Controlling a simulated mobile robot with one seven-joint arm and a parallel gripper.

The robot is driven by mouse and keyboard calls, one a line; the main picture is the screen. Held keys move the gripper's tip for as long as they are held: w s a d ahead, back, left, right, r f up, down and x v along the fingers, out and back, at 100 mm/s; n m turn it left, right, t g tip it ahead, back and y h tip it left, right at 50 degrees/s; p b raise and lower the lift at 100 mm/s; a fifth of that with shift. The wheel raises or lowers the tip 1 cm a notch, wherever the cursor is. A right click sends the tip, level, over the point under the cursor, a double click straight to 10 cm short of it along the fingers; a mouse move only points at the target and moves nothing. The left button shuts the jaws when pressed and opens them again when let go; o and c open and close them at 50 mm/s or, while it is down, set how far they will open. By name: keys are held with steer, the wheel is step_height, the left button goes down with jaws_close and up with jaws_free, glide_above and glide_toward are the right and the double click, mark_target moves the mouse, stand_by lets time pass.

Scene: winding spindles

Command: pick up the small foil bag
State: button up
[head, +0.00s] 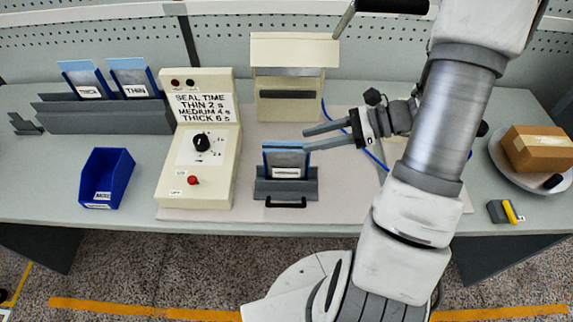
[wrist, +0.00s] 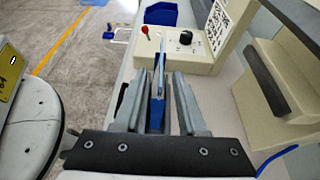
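A foil bag with a blue edge and a white label (head: 287,160) stands upright in a grey holder (head: 262,188) on the pale mat; its label is too small to read. In the wrist view the bag shows edge-on (wrist: 162,68), between the two fingers. My gripper (head: 307,140) is open, its fingers pointing left, with its tips by the bag's upper right edge. In the wrist view my gripper (wrist: 158,85) has a gap on both sides of the bag. I cannot tell whether either finger touches it.
A control box (head: 224,130) with a dial stands left of the bag, and a cream sealer (head: 290,100) behind. A grey rack (head: 105,121) holds blue-edged bags labelled THIN and another. A blue bin (head: 107,178) is at left. A brown box (head: 535,150) sits on a round plate at right.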

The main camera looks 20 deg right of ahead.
mark_target(287, 143)
steer(key=shift+r+p+x, duration=0.1)
steer(key=shift+p+x, duration=0.1)
steer(key=shift+x, duration=1.5)
steer(key=shift+r+p+x, duration=0.15)
steer(key=shift+p+x, duration=0.05)
steer(key=shift+x, duration=1.5)
steer(key=shift+w, duration=0.15)
jaws_close()
